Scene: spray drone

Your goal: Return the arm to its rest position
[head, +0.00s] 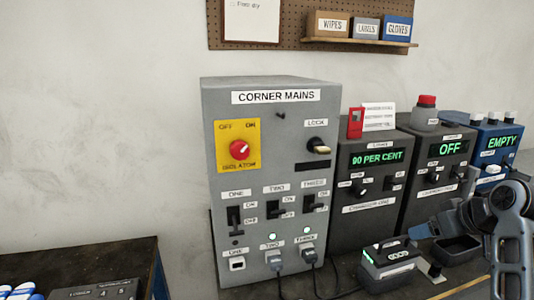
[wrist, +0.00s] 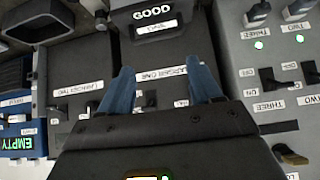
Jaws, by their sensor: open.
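My arm (head: 515,235) reaches in from the right edge in the head view. My gripper (head: 418,231) is in front of the charger boxes, above the bench. In the wrist view my gripper (wrist: 163,84) has its two blue fingers wide apart with nothing held between them. The front of the box labelled charger one (wrist: 165,55) shows behind and between the fingers; I cannot tell how far away it is.
The corner mains cabinet (head: 270,180) stands left of charger one (head: 376,185), whose display reads 90 PER CENT. A second charger (head: 437,180) reads OFF, and a blue unit (head: 492,150) reads EMPTY. A small GOOD tester (head: 393,262) sits below the arm. Cables lie on the bench.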

